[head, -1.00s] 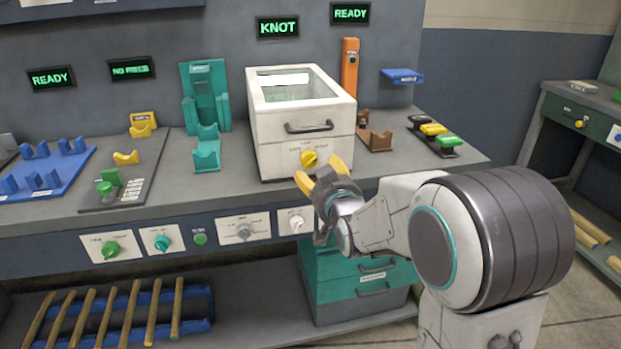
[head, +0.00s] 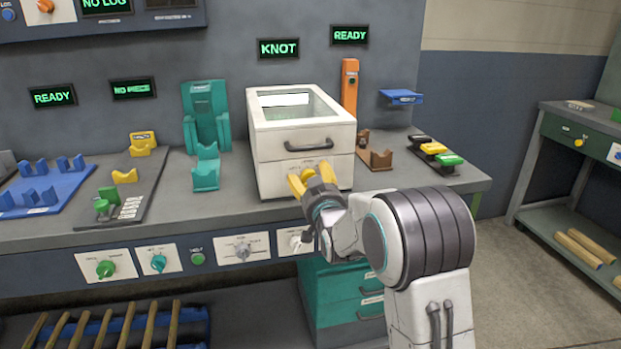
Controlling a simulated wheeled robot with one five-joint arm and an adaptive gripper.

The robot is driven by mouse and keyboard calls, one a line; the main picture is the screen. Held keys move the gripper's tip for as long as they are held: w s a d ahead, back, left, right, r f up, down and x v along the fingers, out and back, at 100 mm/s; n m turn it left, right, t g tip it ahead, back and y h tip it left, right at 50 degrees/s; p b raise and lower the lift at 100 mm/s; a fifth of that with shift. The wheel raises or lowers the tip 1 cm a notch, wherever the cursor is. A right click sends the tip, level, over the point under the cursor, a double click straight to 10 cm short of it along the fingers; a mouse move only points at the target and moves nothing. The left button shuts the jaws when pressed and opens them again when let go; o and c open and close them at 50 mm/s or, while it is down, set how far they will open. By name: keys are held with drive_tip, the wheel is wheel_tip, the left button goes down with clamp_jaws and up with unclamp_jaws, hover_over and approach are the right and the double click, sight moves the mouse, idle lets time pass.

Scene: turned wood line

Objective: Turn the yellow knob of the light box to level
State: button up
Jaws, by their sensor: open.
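The light box (head: 275,178) is a white box with a glazed top and a dark handle, standing on the grey bench. Its yellow knob (head: 308,174) is on the lower front face. Only a small part of the knob shows between my fingers, and its pointer and most of its labels are hidden. My gripper (head: 312,178), with yellow fingertips, is open in front of the knob, with a finger on each side of it in this view. I cannot tell whether the fingers touch the knob.
Left of the box stands a teal holder (head: 206,120). To the right are a brown cradle (head: 377,158) and a row of black, yellow and green pads (head: 434,151). Several knobs line the bench front, including a green one (head: 105,268). A teal drawer unit (head: 340,295) stands below.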

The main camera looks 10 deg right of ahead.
drive_tip(key=shift+w, duration=0.45)
drive_tip(key=shift+c, duration=0.4)
drive_tip(key=shift+r, duration=0.15)
drive_tip(key=c, duration=1.1)
